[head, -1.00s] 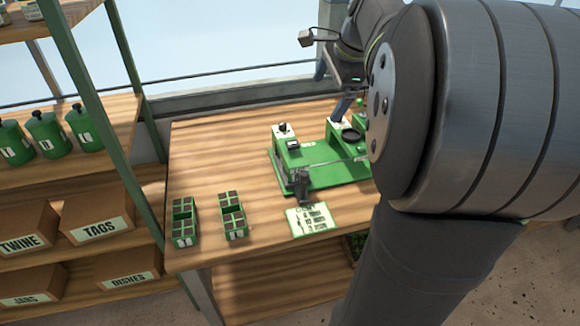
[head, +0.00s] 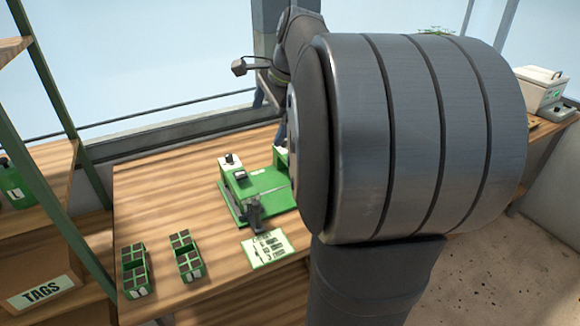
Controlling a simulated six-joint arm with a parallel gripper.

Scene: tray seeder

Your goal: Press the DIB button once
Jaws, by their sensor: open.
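The green tray seeder (head: 262,184) stands on the wooden bench. A black knob on a white plate (head: 229,160) and a small dark panel (head: 241,175) sit at its left end. A dark lever or clamp (head: 254,212) stands at its front edge. My large arm link covers the machine's right part. I cannot make out a button marked DIB. My gripper (head: 268,112) is partly visible above the back of the bench, left of my arm link. It is open, and its fingers point down, partly hidden by the link.
Two green seedling trays (head: 135,284) (head: 199,268) stand at the bench's front left. A printed card (head: 264,249) lies in front of the seeder. A shelf with a TAGS box (head: 41,292) is at the left. A white device (head: 539,92) stands at the far right.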

